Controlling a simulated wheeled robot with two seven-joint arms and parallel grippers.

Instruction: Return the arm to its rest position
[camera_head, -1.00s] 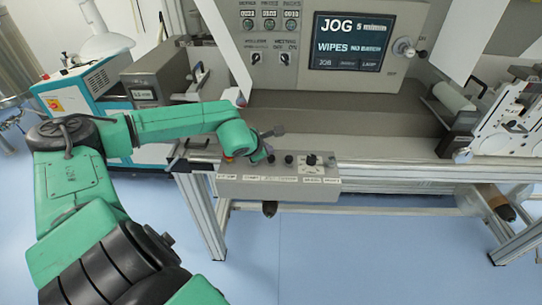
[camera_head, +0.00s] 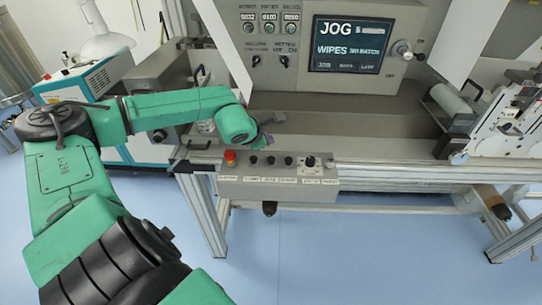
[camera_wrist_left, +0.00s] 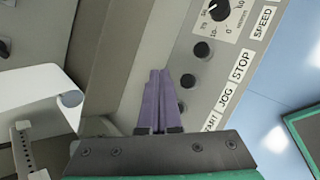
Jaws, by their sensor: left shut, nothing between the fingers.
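My green left arm comes in from the left in the head view. Its gripper (camera_head: 268,130) is above and behind the control box (camera_head: 275,188), apart from the buttons. In the left wrist view the purple fingers (camera_wrist_left: 158,92) are closed together with nothing between them. That view also shows the box's dark buttons (camera_wrist_left: 202,49), a speed knob (camera_wrist_left: 219,10) and the labels START, JOG, STOP and SPEED. In the head view a red button (camera_head: 230,157) sits at the box's left end. My right gripper is not in view.
Behind the box stands the machine with a screen (camera_head: 350,45) reading JOG and WIPES. A white roll (camera_head: 452,100) is at the right. A blue and white unit (camera_head: 85,85) stands at the left. The frame leg (camera_head: 200,215) is below; blue floor is open in front.

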